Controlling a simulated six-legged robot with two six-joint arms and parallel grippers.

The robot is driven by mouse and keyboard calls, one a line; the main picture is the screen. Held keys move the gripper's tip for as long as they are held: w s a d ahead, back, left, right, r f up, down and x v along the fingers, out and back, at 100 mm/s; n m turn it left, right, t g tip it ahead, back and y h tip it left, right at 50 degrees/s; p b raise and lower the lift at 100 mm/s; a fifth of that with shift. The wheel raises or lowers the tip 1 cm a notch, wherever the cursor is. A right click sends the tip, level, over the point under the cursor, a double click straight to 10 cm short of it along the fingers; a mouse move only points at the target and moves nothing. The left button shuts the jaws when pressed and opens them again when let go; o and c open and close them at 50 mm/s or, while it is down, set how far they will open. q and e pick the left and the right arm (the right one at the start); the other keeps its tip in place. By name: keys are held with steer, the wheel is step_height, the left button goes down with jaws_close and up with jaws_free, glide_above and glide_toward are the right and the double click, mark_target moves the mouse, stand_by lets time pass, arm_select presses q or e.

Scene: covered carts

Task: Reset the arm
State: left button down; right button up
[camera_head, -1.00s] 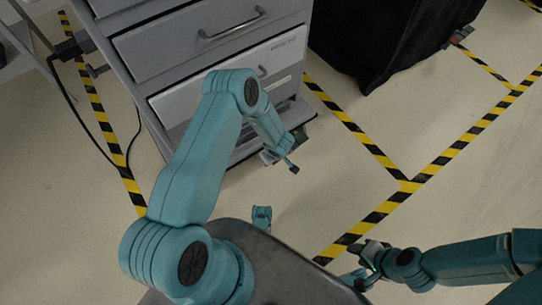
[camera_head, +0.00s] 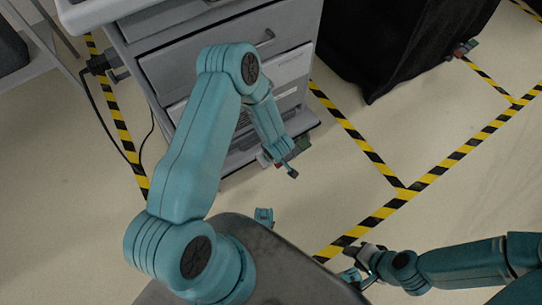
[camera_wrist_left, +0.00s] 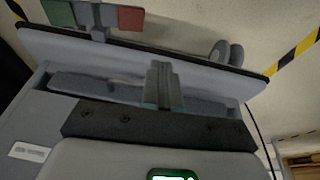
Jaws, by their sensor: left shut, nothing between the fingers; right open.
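My left arm (camera_head: 205,150) rises from the lower left, bends at a high elbow, and its forearm hangs down in front of the grey drawer cart (camera_head: 225,60). My left gripper (camera_head: 291,172) is small near the cart's lower right corner. In the left wrist view the left gripper (camera_wrist_left: 162,85) is shut and empty, in front of the cart's lower part. My right arm (camera_head: 465,262) comes in from the right. My right gripper (camera_head: 358,270) is open, low over the floor by the front edge of my base, with nothing seen in it.
A black-covered cart (camera_head: 400,40) stands at the upper right. Yellow-black tape (camera_head: 360,140) marks the pale floor. A dark cable (camera_head: 98,105) hangs left of the drawer cart. A red and green piece shows in the left wrist view (camera_wrist_left: 125,19).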

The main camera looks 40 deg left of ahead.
arm_select(q)
steer(key=shift+r, duration=0.1)
stand_by(0.5)
steer(key=s+d+r+m+g+h, duration=0.1)
steer(key=s+d+r+m+h, duration=0.3)
steer(key=s+d+m, duration=0.25)
steer(key=s+d+r+m+h, duration=0.3)
steer(key=s+d+r+m, duration=0.15)
steer(key=s+d, duration=0.3)
step_height(320, 180, up, 24)
steer(key=p, duration=2.5)
steer(key=shift+w+d+r+m+p, duration=0.2)
steer(key=shift+w+m+p, duration=0.1)
steer(key=shift+m+p, duration=0.1)
steer(key=shift+f, duration=0.1)
steer(key=shift+a, duration=0.1)
